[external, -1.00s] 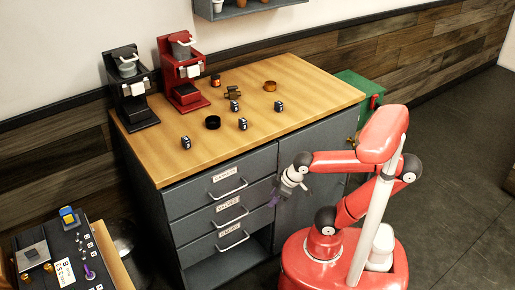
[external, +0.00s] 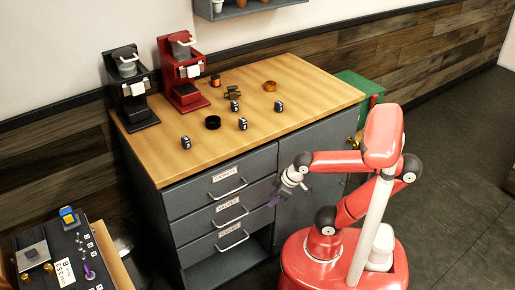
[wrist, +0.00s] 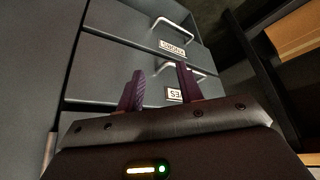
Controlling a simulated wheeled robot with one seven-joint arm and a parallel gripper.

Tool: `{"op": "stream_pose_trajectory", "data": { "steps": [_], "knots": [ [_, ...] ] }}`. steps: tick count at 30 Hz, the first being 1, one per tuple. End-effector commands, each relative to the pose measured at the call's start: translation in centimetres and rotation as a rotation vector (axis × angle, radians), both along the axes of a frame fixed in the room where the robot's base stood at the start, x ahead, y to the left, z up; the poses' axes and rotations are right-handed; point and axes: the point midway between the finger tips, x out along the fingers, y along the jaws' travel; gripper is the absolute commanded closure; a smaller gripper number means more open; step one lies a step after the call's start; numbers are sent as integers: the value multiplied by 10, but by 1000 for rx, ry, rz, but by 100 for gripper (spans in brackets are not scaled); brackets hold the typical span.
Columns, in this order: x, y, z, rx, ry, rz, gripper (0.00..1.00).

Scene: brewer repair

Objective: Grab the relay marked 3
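Several small dark relays with pale marks stand on the wooden worktop: one at the left (external: 186,142), one in the middle (external: 242,124), one behind it (external: 235,106) and one at the right (external: 279,106). Their numbers are too small to read, so I cannot tell which is marked 3. My gripper (external: 273,199) is in front of the cabinet drawers, below the worktop. In the wrist view its two purple fingers (wrist: 158,88) stand apart with nothing between them. No relay shows in the wrist view.
The worktop (external: 310,88) also holds a black brewer (external: 133,90), a red brewer (external: 183,75), a black ring (external: 212,122) and a copper ring (external: 270,86). Labelled drawers with bar handles (external: 228,187) face my gripper. A side bench (external: 112,262) stands at lower left.

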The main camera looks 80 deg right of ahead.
Motion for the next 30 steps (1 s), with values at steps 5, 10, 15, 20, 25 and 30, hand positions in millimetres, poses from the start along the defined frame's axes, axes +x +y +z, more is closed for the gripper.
{"op": "stream_pose_trajectory", "data": {
  "steps": [5, 10, 15, 20, 25, 30],
  "knots": [
    [0, 0, 0, 0, 0, 0, 64],
    [0, 0, 0, 0, 0, 0, 64],
    [0, 0, 0, 0, 0, 0, 53],
    [0, 0, 0, 0, 0, 0, 42],
    [0, 0, 0, 0, 0, 0, 42],
    [22, 5, 30, 14, -12, 22, 42]
  ]
}}
